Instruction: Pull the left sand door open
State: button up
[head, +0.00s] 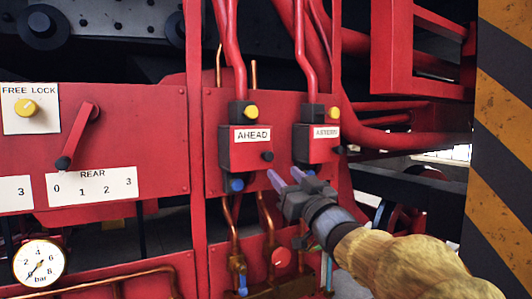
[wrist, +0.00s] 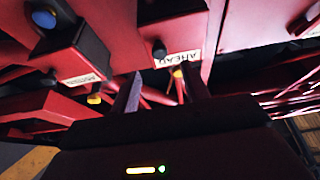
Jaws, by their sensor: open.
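Two red boxes stand side by side on a red panel; I take their fronts to be the sand doors. The left box (head: 240,155) has a white AHEAD label, a black knob (head: 267,156) at its lower right and a yellow knob on top. Its front looks closed. My gripper (head: 287,178) is open and empty, to the right of and slightly below that knob, partly in front of the right box's underside. In the wrist view, which looks upside down, the AHEAD box (wrist: 180,22) and its black knob (wrist: 159,49) lie beyond my fingers (wrist: 161,90), apart from them.
The right box (head: 318,150) has a small, blurred label and its own black knob. Copper pipes (head: 232,215) run below the boxes, red pipes above. A lever panel (head: 110,140) and a pressure gauge (head: 39,263) are at left. A striped post (head: 500,150) stands at right.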

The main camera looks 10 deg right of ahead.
aim_at(270, 158)
jog(key=p+x, duration=0.3)
jog(key=x, duration=0.4)
jog(key=shift+w+a+r, duration=0.1)
jog(key=shift+w+r, duration=0.05)
jog(key=shift+w, duration=0.25)
grip_shut()
